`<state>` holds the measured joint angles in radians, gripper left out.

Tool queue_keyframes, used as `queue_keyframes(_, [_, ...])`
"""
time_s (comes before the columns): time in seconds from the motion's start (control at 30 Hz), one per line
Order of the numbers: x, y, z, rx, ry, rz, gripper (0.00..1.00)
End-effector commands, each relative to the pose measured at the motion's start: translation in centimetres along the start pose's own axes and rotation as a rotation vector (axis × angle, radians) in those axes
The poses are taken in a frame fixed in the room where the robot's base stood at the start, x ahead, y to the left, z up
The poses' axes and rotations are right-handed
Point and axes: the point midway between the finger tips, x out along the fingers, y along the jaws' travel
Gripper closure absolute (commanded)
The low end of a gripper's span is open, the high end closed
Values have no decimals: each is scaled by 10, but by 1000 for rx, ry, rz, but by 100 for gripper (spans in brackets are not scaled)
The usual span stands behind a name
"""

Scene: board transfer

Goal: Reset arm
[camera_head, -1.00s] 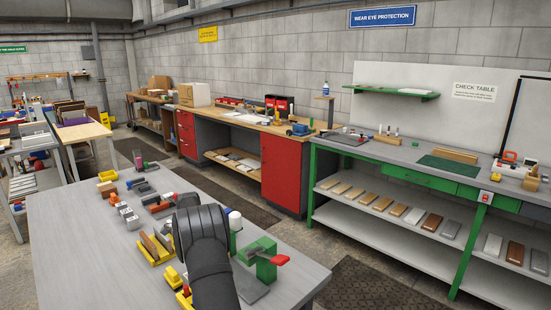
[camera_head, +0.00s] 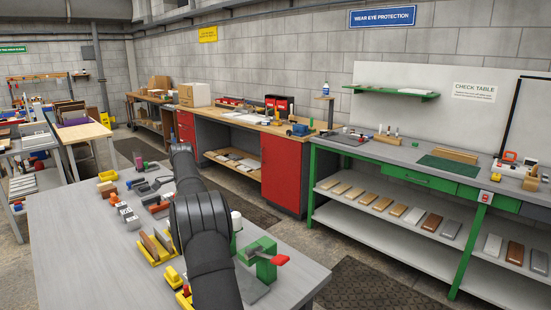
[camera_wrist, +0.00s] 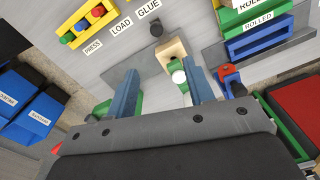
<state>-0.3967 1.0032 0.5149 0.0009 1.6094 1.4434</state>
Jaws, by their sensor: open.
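My gripper (camera_wrist: 163,78) shows in the wrist view with its two blue-grey fingers apart. Nothing is held between them. A white round-topped item (camera_wrist: 179,77) beside a tan block shows beyond the fingers, apart from them as far as I can tell. In the head view my black arm rises over the grey table, and my gripper's fingers cannot be made out there. The grey table (camera_head: 75,240) carries a yellow rack (camera_head: 150,252) with brown boards and a green clamp (camera_head: 262,262) with a red handle.
In the wrist view, blue bins (camera_wrist: 35,115) lie at left, a yellow holder (camera_wrist: 92,22) at top and a green-blue tray (camera_wrist: 258,35) marked ROLLED at right. The green-framed bench (camera_head: 405,152) and red cabinet (camera_head: 285,170) stand beyond the table.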

Motion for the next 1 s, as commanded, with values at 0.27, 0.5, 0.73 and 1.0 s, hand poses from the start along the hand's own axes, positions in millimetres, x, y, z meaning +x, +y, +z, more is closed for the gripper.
queue_keyframes(0.27, [65,3,0,0,-2,15,52])
queue_keyframes(0.5, [114,4,0,0,-1,16,52])
queue_keyframes(0.73, [160,4,0,1,-1,17,52])
queue_keyframes(1.0, [174,19,-4,1,-1,14,52])
